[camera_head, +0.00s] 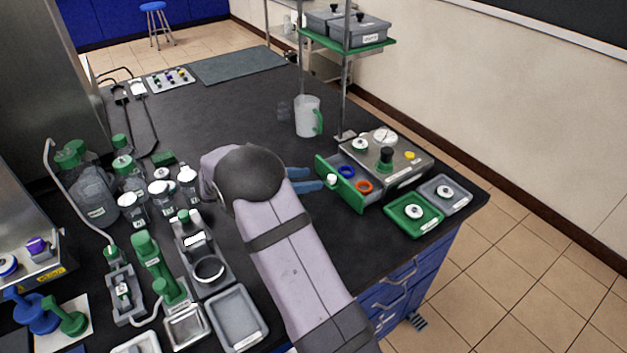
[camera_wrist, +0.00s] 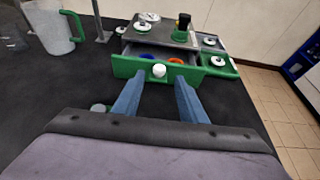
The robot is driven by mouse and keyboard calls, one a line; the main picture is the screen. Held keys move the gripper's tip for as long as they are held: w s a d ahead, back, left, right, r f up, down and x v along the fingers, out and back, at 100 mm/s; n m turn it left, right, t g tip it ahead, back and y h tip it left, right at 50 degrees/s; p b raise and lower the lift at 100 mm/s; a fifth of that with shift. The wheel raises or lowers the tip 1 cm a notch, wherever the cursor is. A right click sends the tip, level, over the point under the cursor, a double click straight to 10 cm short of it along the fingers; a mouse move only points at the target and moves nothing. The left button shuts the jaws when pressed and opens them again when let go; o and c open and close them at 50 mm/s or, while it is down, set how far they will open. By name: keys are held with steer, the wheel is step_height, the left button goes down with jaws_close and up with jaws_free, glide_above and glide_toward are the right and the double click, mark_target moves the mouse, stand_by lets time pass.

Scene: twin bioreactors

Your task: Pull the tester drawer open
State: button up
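The tester (camera_head: 392,158) is a grey metal box with knobs on top at the right end of the bench. Its green-fronted drawer (camera_head: 340,184) is pulled out, with a blue ring (camera_head: 346,172) and an orange ring (camera_head: 364,187) visible inside. The drawer front also shows in the wrist view (camera_wrist: 125,67), with a white round knob (camera_wrist: 158,71) at its middle. My gripper (camera_head: 318,179) has two blue fingers, spread apart and pointing at the drawer front. In the wrist view my gripper (camera_wrist: 162,84) is open around or just short of the knob; I cannot tell whether it touches.
A green tray (camera_head: 400,226) and a grey tray (camera_head: 460,205) with white-knobbed lids lie in front of the tester. A pitcher (camera_head: 306,118) and a metal stand post (camera_head: 346,100) are behind the drawer. Bottles and trays crowd the bench's left side.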

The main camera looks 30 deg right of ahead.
steer(key=shift+a, duration=0.2)
steer(key=s+d+r+m+g+y+p, duration=0.1)
steer(key=s+d+r+m+g+p, duration=0.1)
steer(key=s+d+r+m+p, duration=0.25)
steer(key=s+d+r+m+g+y+p, duration=0.2)
steer(key=s+d+r+p, duration=0.2)
steer(key=d+r+p, duration=0.3)
steer(key=w+a+f+n+t+y+b, duration=0.1)
steer(key=w+a+f+n+t+y, duration=0.3)
steer(key=w+a+f+n+y, duration=0.2)
steer(key=shift+w+a, duration=0.3)
steer(key=shift+w, duration=0.95)
steer(key=shift+f+n, duration=0.15)
steer(key=shift+n, duration=0.1)
